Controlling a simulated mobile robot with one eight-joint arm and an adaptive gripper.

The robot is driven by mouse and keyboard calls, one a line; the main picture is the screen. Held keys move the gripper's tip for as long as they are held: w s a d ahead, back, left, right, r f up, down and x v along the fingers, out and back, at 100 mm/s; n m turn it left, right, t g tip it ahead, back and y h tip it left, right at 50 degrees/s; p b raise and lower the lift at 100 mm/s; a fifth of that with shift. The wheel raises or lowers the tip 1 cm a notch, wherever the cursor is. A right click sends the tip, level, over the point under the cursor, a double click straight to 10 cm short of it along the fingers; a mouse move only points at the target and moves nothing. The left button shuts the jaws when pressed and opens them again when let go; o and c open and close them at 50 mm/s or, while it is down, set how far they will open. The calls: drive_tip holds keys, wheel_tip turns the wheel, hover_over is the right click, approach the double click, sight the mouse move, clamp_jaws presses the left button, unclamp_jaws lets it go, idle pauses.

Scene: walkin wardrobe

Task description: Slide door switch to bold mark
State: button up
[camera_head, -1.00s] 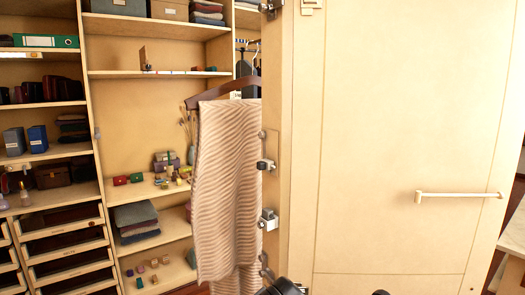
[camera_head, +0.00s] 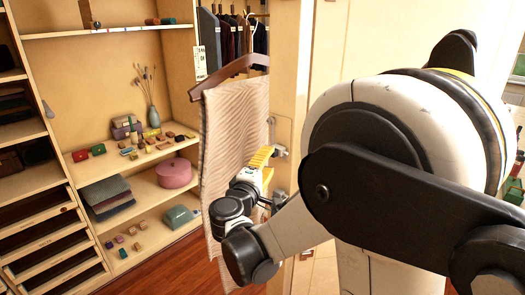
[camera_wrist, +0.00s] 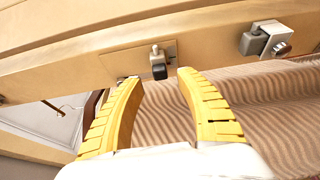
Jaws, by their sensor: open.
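The door switch (camera_wrist: 159,69) has a dark-tipped knob on a thin wooden plate (camera_wrist: 122,60), fixed to the wooden door-frame post. In the wrist view my gripper (camera_wrist: 158,78) is open, its yellow fingers on either side of and just short of the switch knob, with nothing held between them. In the head view my gripper (camera_head: 267,155) is at the post beside the hanging cloth, and the plate (camera_head: 284,127) shows just above it; the knob is mostly hidden there. I cannot make out a bold mark on the plate.
A pinkish ribbed cloth (camera_head: 232,120) hangs from a brown hanger (camera_head: 228,75) right beside my gripper. A metal latch fitting (camera_wrist: 265,40) sits on the same post, right of the switch. Shelves (camera_head: 130,160) with small boxes and folded clothes stand behind at left.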

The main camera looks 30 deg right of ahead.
sight(272, 155)
drive_tip(key=x, duration=0.5)
drive_tip(key=shift+w+d, duration=0.1)
drive_tip(key=shift+w, duration=0.1)
